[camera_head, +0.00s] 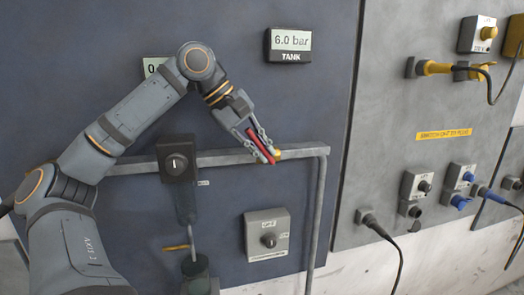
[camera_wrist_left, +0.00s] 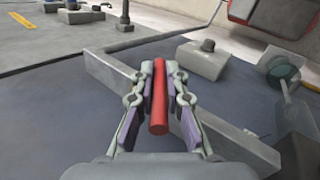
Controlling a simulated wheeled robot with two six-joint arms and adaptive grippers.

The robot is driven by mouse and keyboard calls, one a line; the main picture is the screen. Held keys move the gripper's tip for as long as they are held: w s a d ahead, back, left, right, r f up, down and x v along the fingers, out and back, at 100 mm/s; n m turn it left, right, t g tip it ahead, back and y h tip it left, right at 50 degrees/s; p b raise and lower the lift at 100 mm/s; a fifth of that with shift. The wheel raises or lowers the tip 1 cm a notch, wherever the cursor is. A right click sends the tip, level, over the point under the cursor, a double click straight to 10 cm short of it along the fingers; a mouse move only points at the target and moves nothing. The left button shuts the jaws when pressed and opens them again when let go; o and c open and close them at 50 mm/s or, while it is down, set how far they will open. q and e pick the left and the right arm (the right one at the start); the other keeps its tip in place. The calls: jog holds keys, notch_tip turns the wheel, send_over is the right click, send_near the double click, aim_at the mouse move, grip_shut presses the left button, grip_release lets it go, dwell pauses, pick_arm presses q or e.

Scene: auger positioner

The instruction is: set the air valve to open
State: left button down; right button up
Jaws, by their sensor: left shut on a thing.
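The air valve has a red lever handle (camera_head: 260,146) and a small yellow-brass body (camera_head: 277,154) on the grey horizontal pipe (camera_head: 225,158). My left gripper (camera_head: 262,143) is shut on the red handle, with a finger on each side of it. In the left wrist view the red handle (camera_wrist_left: 159,98) stands between the two fingertips (camera_wrist_left: 160,85). In the head view the handle slants down to the right across the pipe at its lower end. Part of the valve body is hidden by the fingers and handle. My right gripper is not in view.
A tank display (camera_head: 290,45) reads 6.0 bar above. A second display (camera_head: 154,66) is partly hidden by my arm. Sockets and cables (camera_head: 375,222) are on the right panel.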

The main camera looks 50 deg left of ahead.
pick_arm(q)
jog(key=c, duration=1.4)
grip_release()
jog(key=shift+o, duration=0.2)
jog(key=v, duration=1.2)
jog(key=shift+a, duration=0.1)
jog(key=shift+c, duration=0.2)
